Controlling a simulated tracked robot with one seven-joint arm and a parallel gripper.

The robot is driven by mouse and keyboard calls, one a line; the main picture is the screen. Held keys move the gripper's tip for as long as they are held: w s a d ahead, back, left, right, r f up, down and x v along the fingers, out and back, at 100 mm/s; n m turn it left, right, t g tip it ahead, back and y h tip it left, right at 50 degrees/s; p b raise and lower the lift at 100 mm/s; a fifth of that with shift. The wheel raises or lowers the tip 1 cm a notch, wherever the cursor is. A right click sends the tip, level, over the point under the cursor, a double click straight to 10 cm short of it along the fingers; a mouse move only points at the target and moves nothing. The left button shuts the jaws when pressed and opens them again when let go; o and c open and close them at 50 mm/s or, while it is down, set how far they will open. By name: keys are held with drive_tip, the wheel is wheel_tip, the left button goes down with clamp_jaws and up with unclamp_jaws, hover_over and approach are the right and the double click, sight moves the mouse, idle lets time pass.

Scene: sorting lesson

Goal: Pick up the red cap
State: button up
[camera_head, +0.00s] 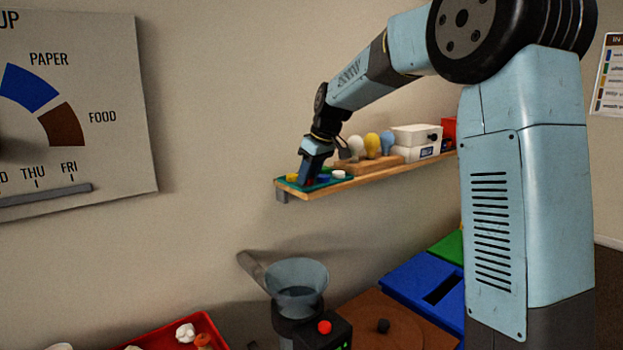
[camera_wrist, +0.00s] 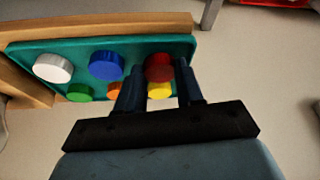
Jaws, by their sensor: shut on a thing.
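The red cap (camera_wrist: 159,68) sits between the two fingers of my gripper (camera_wrist: 158,80) in the wrist view. The fingers are shut on its sides. The cap is over or on the teal tray (camera_wrist: 180,43); I cannot tell whether it touches the tray. In the head view my gripper (camera_head: 307,180) reaches down at the left end of the wall shelf, over the teal tray (camera_head: 284,186), and mostly hides the red cap.
A blue cap (camera_wrist: 106,65) and a white cap (camera_wrist: 54,67) stand left of the red one. Green (camera_wrist: 79,93), orange (camera_wrist: 114,90) and yellow (camera_wrist: 160,91) caps are close by. On the shelf (camera_head: 365,178), bulbs (camera_head: 372,146) and a white box (camera_head: 416,135) stand to the right.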

wheel_tip(320, 180, up, 3)
drive_tip(key=shift+s, duration=0.15)
drive_tip(key=s+d+r, duration=0.1)
drive_tip(key=s+r, duration=0.8)
drive_tip(key=s, duration=0.4)
drive_tip(key=shift+s+r, duration=0.15)
drive_tip(key=shift+s, duration=0.25)
